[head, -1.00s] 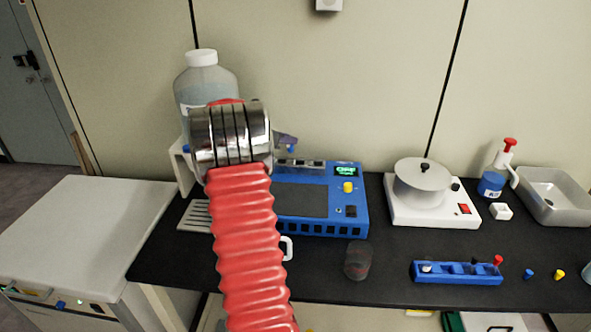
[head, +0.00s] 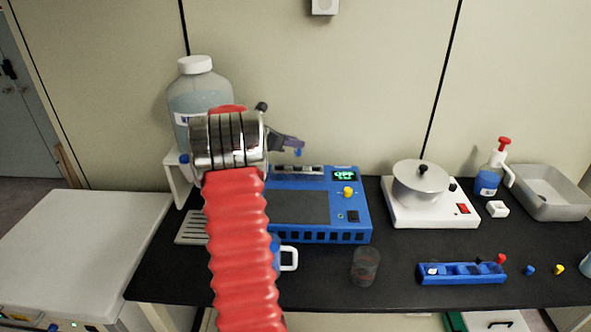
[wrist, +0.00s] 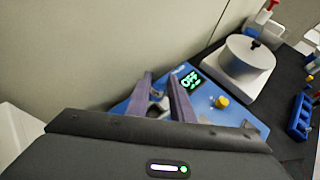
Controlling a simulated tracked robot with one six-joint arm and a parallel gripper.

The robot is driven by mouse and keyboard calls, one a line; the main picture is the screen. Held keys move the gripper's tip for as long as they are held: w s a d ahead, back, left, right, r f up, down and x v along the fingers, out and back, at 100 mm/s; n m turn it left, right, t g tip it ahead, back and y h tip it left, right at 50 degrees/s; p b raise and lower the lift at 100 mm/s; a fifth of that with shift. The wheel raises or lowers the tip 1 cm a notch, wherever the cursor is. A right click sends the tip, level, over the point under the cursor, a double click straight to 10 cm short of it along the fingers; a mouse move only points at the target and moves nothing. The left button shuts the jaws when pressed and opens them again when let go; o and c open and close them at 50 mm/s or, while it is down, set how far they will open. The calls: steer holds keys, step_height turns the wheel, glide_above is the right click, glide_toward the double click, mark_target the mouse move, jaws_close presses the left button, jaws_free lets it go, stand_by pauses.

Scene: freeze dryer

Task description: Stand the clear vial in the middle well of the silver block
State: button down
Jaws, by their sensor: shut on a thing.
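My gripper (head: 299,144) is over the back of the blue device, its dark purple fingers pointing right in the head view. In the wrist view the fingers (wrist: 162,84) are shut on a small clear thing, which I take to be the clear vial (wrist: 157,97). In the head view only a small bluish bit of the vial (head: 298,152) shows below the fingertips. The silver block (head: 298,170) lies along the back of the blue device (head: 318,237), below the gripper and apart from it. Its wells are too small to make out.
A large bottle (head: 198,98) stands behind my arm. A silver pot on a white base (head: 433,214) is to the right. A glass beaker (head: 365,266), a white-handled mug (head: 289,258) and a blue rack (head: 462,274) stand in front. Loose blue and yellow stoppers lie at the right.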

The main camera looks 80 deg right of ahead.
mark_target(295, 154)
steer(key=shift+f, duration=2.35)
steer(key=shift+f, duration=1.85)
steer(key=shift+f, duration=0.15)
steer(key=c, duration=1.6)
jaws_free()
steer(key=shift+o, duration=0.2)
steer(key=shift+w+a+r, duration=0.1)
steer(key=shift+r, duration=0.15)
steer(key=v, duration=1.1)
steer(key=shift+w+a, duration=0.15)
steer(key=shift+a, duration=0.15)
steer(key=shift+r, duration=0.15)
